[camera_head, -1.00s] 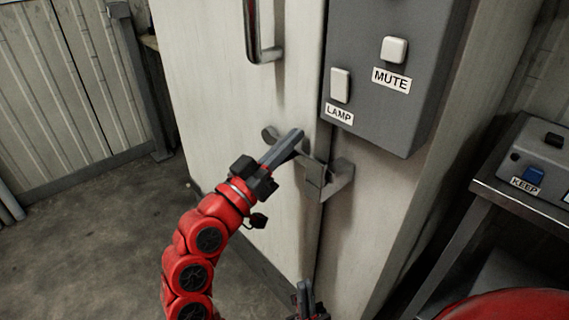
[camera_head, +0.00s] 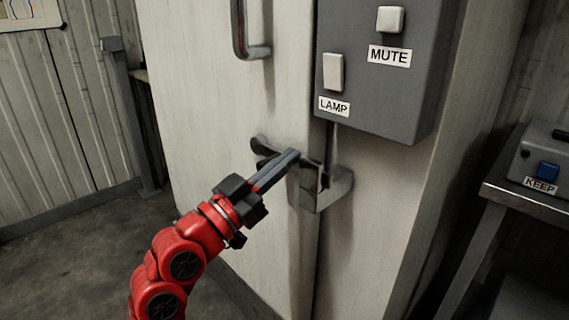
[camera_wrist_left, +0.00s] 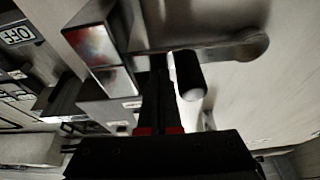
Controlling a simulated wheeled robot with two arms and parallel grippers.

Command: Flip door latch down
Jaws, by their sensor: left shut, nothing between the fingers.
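The door latch is a grey metal lever (camera_head: 258,144) with a rounded left end. It lies across the door seam and slopes slightly down to the right into a bracket (camera_head: 325,190). My left gripper (camera_head: 294,157) is shut and empty. Its fingertips overlap the lever near the bracket; contact cannot be told in the head view. In the left wrist view, the lever (camera_wrist_left: 225,48) runs above the shut fingers (camera_wrist_left: 157,95), with a dark round peg (camera_wrist_left: 190,75) just right of them. The fingers hide part of the lever. My right gripper is not in view.
A vertical handle (camera_head: 241,32) is on the pale door (camera_head: 195,90) above the latch. A grey box (camera_head: 385,105) with LAMP and MUTE switches hangs above the bracket. A metal table (camera_head: 525,197) with a KEEP button box stands at right. Open floor lies at left.

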